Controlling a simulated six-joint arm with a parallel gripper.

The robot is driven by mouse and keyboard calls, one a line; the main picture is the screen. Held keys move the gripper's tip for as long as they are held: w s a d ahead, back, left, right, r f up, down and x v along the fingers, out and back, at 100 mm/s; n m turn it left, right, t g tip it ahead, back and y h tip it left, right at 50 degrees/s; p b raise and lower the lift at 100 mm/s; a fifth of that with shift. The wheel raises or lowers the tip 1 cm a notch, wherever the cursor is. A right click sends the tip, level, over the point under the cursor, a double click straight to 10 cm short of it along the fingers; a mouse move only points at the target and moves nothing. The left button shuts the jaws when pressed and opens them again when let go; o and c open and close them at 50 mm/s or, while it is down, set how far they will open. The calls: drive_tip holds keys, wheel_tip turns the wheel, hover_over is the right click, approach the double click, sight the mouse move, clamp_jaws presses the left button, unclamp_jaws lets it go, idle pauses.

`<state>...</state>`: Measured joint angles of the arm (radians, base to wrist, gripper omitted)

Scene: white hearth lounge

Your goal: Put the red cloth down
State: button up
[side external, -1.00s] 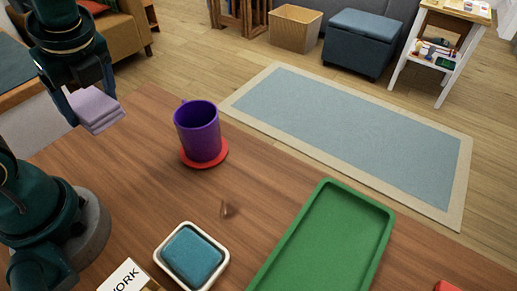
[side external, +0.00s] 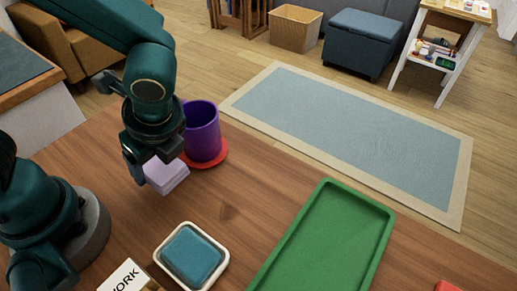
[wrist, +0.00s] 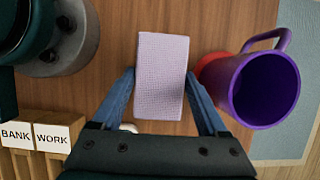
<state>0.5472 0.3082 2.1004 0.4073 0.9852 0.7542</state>
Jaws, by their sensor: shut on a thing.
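My gripper (side external: 152,170) is shut on a folded lilac cloth (side external: 170,178), not a red one. In the wrist view the cloth (wrist: 161,62) sits between my two fingers (wrist: 160,85), its long side pointing away from me. It is low over the wooden table (side external: 245,205), left of the mug; I cannot tell whether it touches the wood. A small red thing (side external: 446,286) is cut off at the lower right edge of the side view; I cannot tell what it is.
A purple mug (side external: 203,135) stands on a red coaster (side external: 220,158), close to my gripper's right. A white-rimmed dish (side external: 222,262) with a blue inside and a green tray (side external: 330,240) lie nearer. Lettered blocks (wrist: 52,138) stand at the wrist view's left. Bare wood lies between cloth and dish.

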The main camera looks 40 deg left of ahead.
drive_tip(key=shift+d+f, duration=0.35)
drive_tip(key=shift+f, duration=1.85)
drive_tip(key=shift+f, duration=0.2)
